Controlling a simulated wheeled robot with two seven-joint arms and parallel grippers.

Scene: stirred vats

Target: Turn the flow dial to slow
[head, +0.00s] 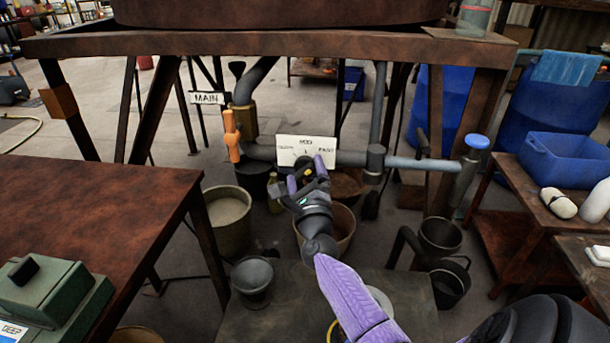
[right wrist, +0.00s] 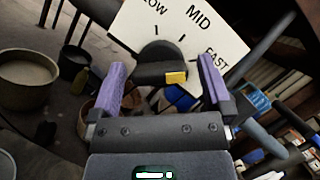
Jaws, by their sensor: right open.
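The flow dial (right wrist: 160,72) is a dark knob with a bar handle and a yellow tip. It sits on a white plate (head: 292,146) marked slow, mid and fast on the pipe. In the right wrist view the yellow tip points right, on the side of the FAST lettering; the exact mark is hard to tell. My right gripper (head: 306,173) is in front of the plate. Its purple fingers, also in the right wrist view (right wrist: 163,66), are open, one on each side of the bar; contact is not clear. My left gripper is not in view.
An orange-handled valve (head: 231,135) by a MAIN sign (head: 206,98) stands left of the plate. A blue-capped pipe end (head: 477,142) is at right. Buckets (head: 228,220) stand below the pipe. A brown table (head: 90,220) fills the left, and a bench with a blue tub (head: 570,160) the right.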

